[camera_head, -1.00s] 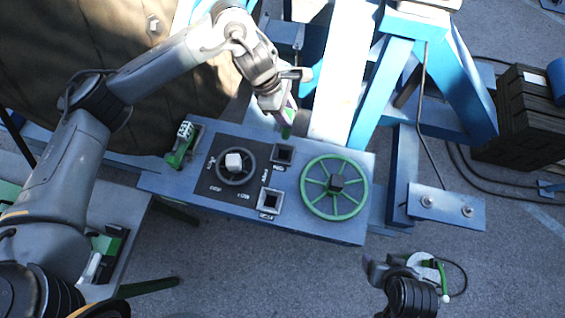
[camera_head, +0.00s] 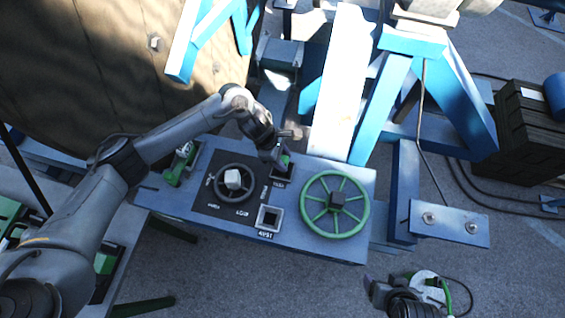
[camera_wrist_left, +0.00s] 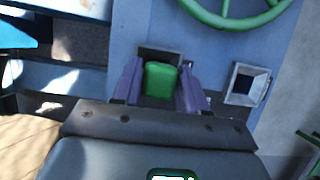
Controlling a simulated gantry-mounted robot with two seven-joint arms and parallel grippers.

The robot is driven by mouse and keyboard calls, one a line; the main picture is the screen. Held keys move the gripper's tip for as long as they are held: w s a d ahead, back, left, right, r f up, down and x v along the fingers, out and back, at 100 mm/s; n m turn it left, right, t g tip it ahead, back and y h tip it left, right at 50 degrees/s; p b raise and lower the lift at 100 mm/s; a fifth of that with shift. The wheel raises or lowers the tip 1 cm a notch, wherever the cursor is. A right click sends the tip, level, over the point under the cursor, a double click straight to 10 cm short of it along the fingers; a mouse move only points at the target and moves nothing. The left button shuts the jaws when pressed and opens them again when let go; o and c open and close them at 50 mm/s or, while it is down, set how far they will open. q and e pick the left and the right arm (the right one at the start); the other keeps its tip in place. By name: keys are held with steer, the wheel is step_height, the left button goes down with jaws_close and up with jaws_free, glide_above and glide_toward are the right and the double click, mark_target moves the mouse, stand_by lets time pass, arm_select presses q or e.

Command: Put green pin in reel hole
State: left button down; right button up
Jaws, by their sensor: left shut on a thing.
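My left gripper (camera_head: 275,155) is shut on the green pin (camera_head: 286,160), above the upper square hole (camera_head: 284,173) of the blue console. In the left wrist view the green pin (camera_wrist_left: 160,80) sits between the purple fingers of my left gripper (camera_wrist_left: 160,92). It covers most of that square hole (camera_wrist_left: 158,54), whose far rim shows behind it. I cannot tell whether the pin's lower end is inside. A second square hole (camera_head: 269,218) is open and empty. My right gripper (camera_head: 385,288) is low at the right, its jaws unclear.
The blue console (camera_head: 330,245) carries a dark dial (camera_head: 233,181) with a white knob and a green handwheel (camera_head: 334,204) right of the holes. A green-and-white switch (camera_head: 181,163) stands at its left end. Blue frame legs (camera_head: 375,110) rise behind.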

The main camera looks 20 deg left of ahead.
arm_select(q)
steer(key=shift+f+p, duration=0.5)
steer(key=shift+f, duration=1.4)
steer(key=shift+f, duration=0.15)
steer(key=c, duration=0.6)
jaws_free()
